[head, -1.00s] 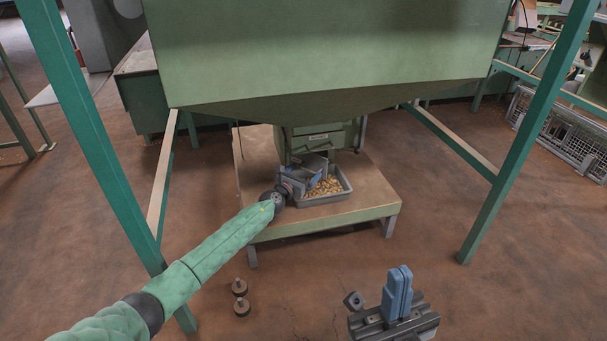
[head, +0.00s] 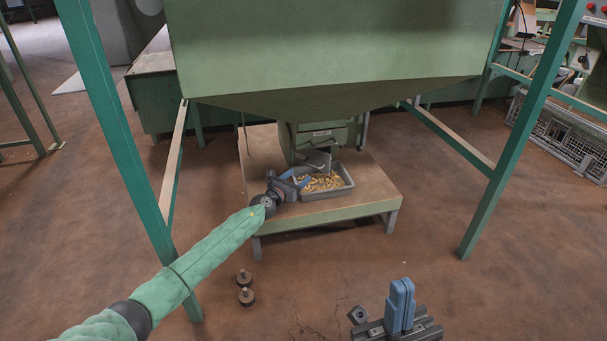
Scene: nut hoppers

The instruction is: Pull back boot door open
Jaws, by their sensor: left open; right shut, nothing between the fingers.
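The green hopper (head: 330,55) hangs over a low table and narrows to a green boot (head: 322,132) with a pale label. A small grey door (head: 316,160) at the bottom of the boot stands tilted outward over a grey tray (head: 325,196) of brass-coloured nuts (head: 322,182). My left gripper (head: 299,181) is open, with blue fingers, just in front of and below the door at the tray's left side. It looks apart from the door, though the gap is hard to judge. My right gripper (head: 402,302) is shut and empty at the bottom of the view, far from the boot.
The low table (head: 270,215) has bare room left and right of the tray. Green frame legs (head: 520,140) stand on both sides of the hopper. A wire crate (head: 560,135) is at right.

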